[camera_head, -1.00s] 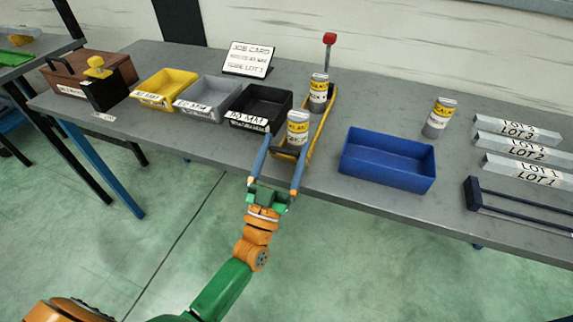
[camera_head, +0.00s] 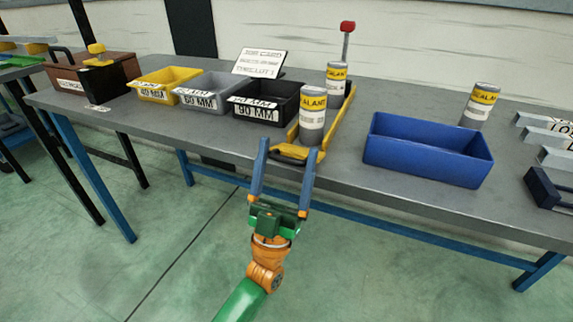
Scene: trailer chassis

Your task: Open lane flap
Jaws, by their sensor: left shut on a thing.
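The yellow lane (camera_head: 336,118) runs front to back on the grey table, with a red-topped lever (camera_head: 347,32) at its far end. A sealant can (camera_head: 311,122) stands upright at its front and another sealant can (camera_head: 336,80) stands behind. The yellow lane flap (camera_head: 293,152) is at the lane's near end, by the table edge, in front of the first can. My left gripper (camera_head: 287,150) reaches it from the front, its blue fingers at either side, shut on the flap. My right gripper is out of view.
A blue bin (camera_head: 425,152) stands right of the lane, with a third sealant can (camera_head: 480,105) behind it. Black (camera_head: 266,103), grey (camera_head: 202,91) and yellow (camera_head: 166,86) bins stand left. Lot-marked bars (camera_head: 548,128) lie far right. Open floor is in front.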

